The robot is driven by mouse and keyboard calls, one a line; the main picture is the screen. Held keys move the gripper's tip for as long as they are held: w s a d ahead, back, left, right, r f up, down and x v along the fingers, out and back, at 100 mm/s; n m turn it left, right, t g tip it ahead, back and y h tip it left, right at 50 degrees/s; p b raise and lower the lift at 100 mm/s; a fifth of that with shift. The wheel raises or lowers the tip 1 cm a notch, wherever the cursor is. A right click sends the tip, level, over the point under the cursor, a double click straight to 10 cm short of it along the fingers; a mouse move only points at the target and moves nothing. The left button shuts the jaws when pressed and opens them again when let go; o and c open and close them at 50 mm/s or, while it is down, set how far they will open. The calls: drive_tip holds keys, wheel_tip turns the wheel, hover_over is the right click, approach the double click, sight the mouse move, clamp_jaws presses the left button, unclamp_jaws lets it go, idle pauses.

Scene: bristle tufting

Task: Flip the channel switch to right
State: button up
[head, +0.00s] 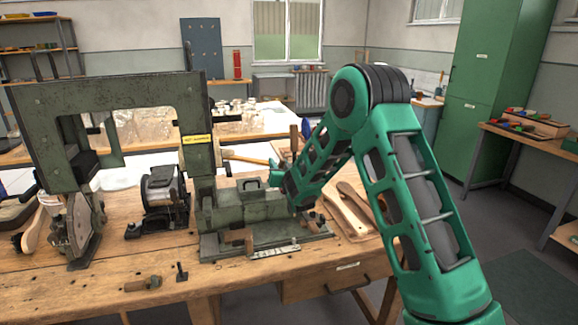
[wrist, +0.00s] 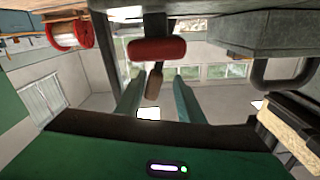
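A worn grey-green machine (head: 112,92) with a tall frame stands on the wooden bench. My arm reaches down to the right side of its low housing (head: 245,207); my fingers cannot be made out there. In the wrist view my gripper (wrist: 157,80) is open, its two green fingers apart. A small brownish knob on a dark stem (wrist: 153,84) shows between the fingers, with no clear contact. A rounded red piece (wrist: 157,50) is just above it in the picture. I cannot tell for certain which part is the channel switch, or its position.
A dark motor-like unit (head: 164,194) stands left of the housing. Curved wooden pieces (head: 350,212) lie to its right. The wrist view shows a red spool (wrist: 70,35) and a dark bent handle (wrist: 285,75) to either side. The bench front (head: 95,298) is mostly clear.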

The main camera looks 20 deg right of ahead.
drive_tip(key=s, duration=1)
drive_tip(key=shift+s, duration=0.25)
drive_tip(key=shift+d, duration=0.1)
drive_tip(key=s+d+r+m+g+h, duration=0.1)
drive_tip(key=s+d+g+h, duration=0.15)
drive_tip(key=d, duration=0.45)
drive_tip(key=s+d+r+m+g+h, duration=0.1)
drive_tip(key=s+d+g+h, duration=0.1)
drive_tip(key=s+d, duration=0.35)
drive_tip(key=s+d+m+g+h, duration=0.2)
drive_tip(key=s+d+g, duration=0.4)
drive_tip(key=s+d, duration=0.55)
drive_tip(key=s+a+g+y, duration=0.3)
drive_tip(key=s+a, duration=0.1)
drive_tip(key=s, duration=1.2)
drive_tip(key=s+a+f+g+y, duration=0.1)
drive_tip(key=s+a+g+y, duration=0.2)
drive_tip(key=s, duration=1.4)
drive_tip(key=shift+s+a+g+y, duration=0.3)
drive_tip(key=shift+a+g+y, duration=0.1)
drive_tip(key=shift+g, duration=0.35)
